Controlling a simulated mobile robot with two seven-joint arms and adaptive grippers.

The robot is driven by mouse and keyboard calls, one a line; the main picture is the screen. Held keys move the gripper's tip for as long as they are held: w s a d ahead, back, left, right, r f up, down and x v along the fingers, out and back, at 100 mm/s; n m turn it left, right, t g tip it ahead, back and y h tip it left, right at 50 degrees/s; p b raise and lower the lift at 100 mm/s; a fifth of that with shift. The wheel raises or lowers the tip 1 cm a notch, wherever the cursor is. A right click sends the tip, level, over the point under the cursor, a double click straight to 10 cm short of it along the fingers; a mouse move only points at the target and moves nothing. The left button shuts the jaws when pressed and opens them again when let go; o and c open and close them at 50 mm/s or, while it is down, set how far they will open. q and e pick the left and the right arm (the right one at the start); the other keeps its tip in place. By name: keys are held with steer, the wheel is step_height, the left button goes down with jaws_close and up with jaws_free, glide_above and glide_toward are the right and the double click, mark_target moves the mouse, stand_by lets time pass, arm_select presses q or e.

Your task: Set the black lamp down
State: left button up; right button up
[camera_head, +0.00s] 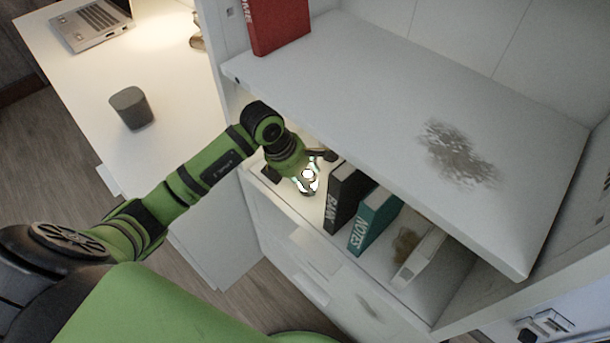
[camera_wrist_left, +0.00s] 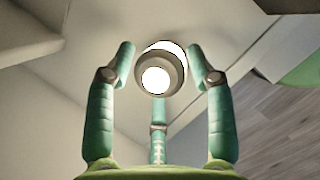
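In the head view my left gripper (camera_head: 311,176) is inside the shelf bay under the upper board, at the left of the books. A brightly glowing lamp (camera_head: 306,181) is at its fingers; dark parts show beside it, but most of its body is hidden. In the left wrist view the lamp's round grey-white head and lit bulb (camera_wrist_left: 155,79) face the camera. Whether the lamp touches the shelf is hidden. My right gripper is not in view.
A black book (camera_head: 342,198), a teal book (camera_head: 375,221) and a white item (camera_head: 418,258) stand right of the gripper. The upper board (camera_head: 400,120) overhangs it. A red book (camera_head: 277,22) stands above. A dark grey speaker (camera_head: 130,108) and a laptop (camera_head: 90,25) are on the left desk.

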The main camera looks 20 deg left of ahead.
arm_select(q)
steer(key=shift+r, duration=0.15)
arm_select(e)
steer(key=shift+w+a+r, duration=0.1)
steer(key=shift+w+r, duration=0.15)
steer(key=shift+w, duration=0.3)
